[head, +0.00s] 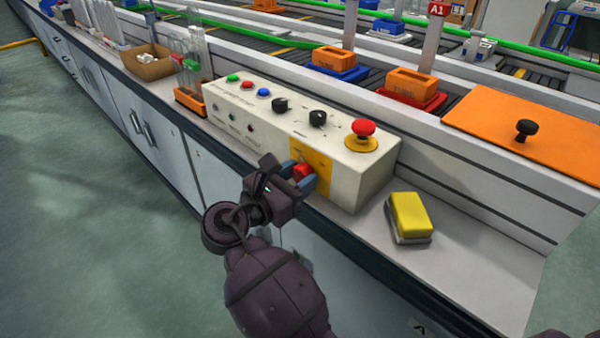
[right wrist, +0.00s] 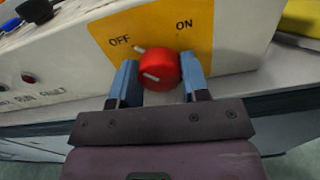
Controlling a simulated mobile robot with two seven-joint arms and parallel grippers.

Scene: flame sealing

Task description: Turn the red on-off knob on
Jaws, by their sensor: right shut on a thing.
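The red on-off knob (head: 303,172) sits on the yellow plate (head: 322,178) on the front face of the white control box (head: 370,178). In the right wrist view the knob (right wrist: 160,71) lies between the words OFF and ON, and its white mark points up and left, toward the OFF side. My right gripper (head: 299,178) is shut on the knob, with one blue finger on each side of it. The fingers also show in the right wrist view (right wrist: 160,80). My left gripper is not in view.
A red emergency button (head: 363,128) and black dials (head: 317,118) are on the box top. A yellow sponge (head: 409,215) lies right of the box on the bench. A tube rack (head: 190,98) and a cardboard box (head: 147,66) stand to the left.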

